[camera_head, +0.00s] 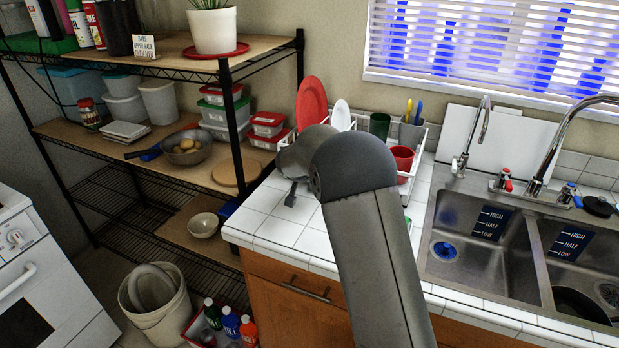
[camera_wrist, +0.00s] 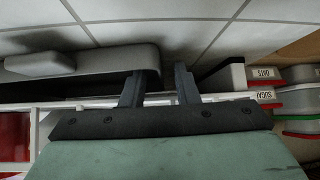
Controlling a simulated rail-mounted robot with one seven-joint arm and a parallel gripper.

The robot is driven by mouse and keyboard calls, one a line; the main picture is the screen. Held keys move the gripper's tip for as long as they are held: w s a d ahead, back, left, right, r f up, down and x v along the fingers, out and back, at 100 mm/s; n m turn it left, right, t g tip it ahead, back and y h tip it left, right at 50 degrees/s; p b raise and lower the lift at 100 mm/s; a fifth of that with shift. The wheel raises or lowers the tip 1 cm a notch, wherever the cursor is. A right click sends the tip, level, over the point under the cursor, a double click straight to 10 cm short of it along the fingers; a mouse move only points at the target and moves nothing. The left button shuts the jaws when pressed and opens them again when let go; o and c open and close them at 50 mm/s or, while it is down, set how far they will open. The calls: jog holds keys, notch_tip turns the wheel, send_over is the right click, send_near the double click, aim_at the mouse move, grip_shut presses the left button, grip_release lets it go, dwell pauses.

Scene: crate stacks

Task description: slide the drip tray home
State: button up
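A grey, round-cornered shape with a rounded lip at its left, which looks like the drip tray (camera_wrist: 110,62), lies on the white tiles in the wrist view. I cannot pick it out in the head view, where my arm covers much of the rack area. My gripper (camera_wrist: 160,75) is open in the wrist view, its two dark fingers apart with tile showing between them. The left finger overlaps the tray's right end; whether they touch is unclear. In the head view my gripper (camera_head: 292,194) is low over the tiled counter, left of the dish rack.
The white dish rack (camera_head: 418,165) holds a red cup (camera_head: 403,158) and plates, with a red plate (camera_head: 311,103) at its left. The steel sink (camera_head: 480,240) is to the right. Shelving with labelled containers stands left. Counter tiles (camera_head: 270,215) at the front left are clear.

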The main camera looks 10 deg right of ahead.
jog(key=b+v, duration=0.3)
jog(key=v, duration=1.4)
jog(key=shift+r, duration=0.2)
jog(key=shift+s, duration=0.25)
